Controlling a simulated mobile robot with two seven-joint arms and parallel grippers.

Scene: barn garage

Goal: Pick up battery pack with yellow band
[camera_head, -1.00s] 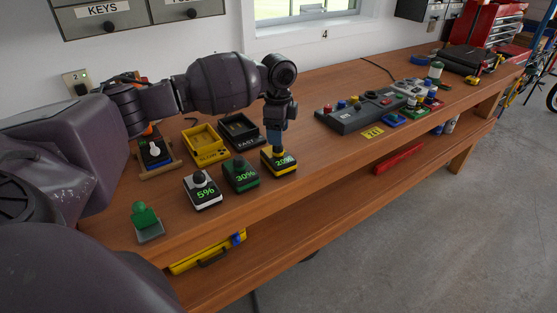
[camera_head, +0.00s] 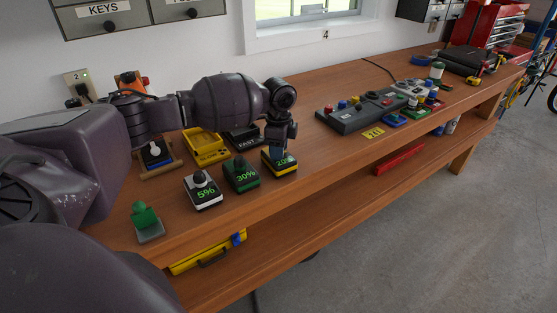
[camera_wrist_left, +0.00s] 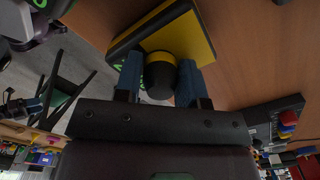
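The battery pack with the yellow band (camera_head: 283,170) is dark, with a green "20%" on its face. It stands on the bench, right-most of three packs. My left gripper (camera_head: 277,152) points down at it from above. In the left wrist view, its blue fingers (camera_wrist_left: 160,75) lie on both sides of the pack's black knob (camera_wrist_left: 158,82), with no clear gap. I cannot tell whether they grip it. The yellow band (camera_wrist_left: 185,38) shows beyond them. My right gripper is not in view.
Close left of it stand a green-banded "30%" pack (camera_head: 241,175) and a white-banded "5%" pack (camera_head: 203,191). A yellow tray (camera_head: 205,147) and a black tray (camera_head: 243,138) lie behind. A grey control box (camera_head: 362,112) stands to the right; bare bench lies between.

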